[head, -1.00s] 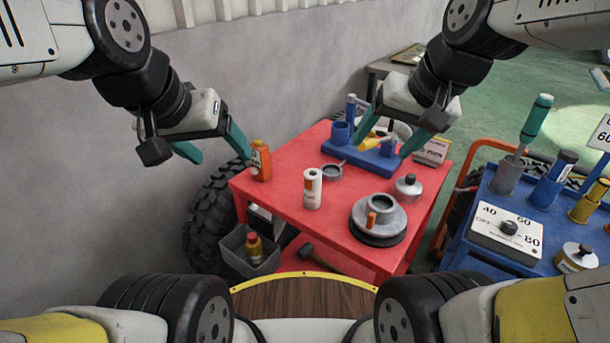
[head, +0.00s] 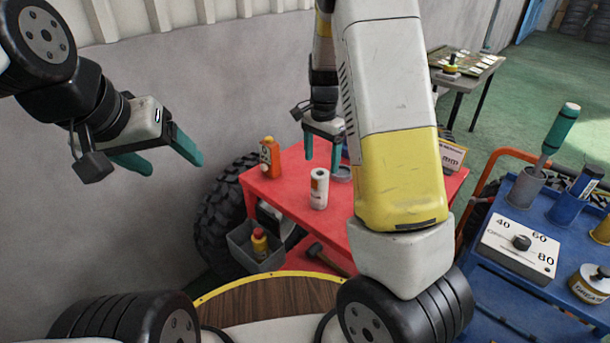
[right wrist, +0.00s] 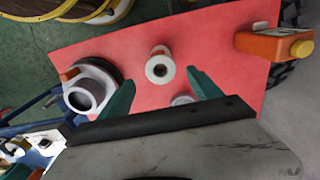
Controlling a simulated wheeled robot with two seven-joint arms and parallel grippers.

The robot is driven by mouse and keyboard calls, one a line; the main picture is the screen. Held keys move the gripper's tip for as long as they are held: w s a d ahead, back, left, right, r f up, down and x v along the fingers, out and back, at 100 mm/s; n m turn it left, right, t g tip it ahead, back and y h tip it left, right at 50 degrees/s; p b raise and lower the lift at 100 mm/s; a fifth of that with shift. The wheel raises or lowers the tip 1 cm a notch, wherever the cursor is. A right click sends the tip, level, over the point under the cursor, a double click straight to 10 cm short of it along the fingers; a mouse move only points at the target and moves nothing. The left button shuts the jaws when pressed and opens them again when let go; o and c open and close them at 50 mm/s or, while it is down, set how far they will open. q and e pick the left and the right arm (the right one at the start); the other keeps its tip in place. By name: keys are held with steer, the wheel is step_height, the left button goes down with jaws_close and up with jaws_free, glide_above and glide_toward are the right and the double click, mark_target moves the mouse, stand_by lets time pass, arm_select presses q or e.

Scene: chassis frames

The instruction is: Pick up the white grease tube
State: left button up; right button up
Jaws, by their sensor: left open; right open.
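The white grease tube (head: 319,189) stands upright on the red table, with an orange mark on its side. In the right wrist view the tube (right wrist: 160,66) is seen from above, ahead of and between the fingertips but apart from them. My right gripper (head: 322,153) is open and empty, above the table behind the tube; its teal fingers also show in the right wrist view (right wrist: 162,86). My left gripper (head: 168,158) is open and empty, in the air left of the table near the wall.
The red table (head: 285,199) also holds an orange bottle (head: 269,158) at its left corner. My right arm hides much of the table in the head view. In the right wrist view a grey flanged part (right wrist: 86,94) stands left of the tube. A blue cart (head: 487,258) is at right.

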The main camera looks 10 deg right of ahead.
mark_target(320, 178)
step_height(320, 178, down, 7)
steer(key=shift+f, duration=0.1)
steer(key=c, duration=1.6)
jaws_close()
steer(key=shift+w, duration=0.1)
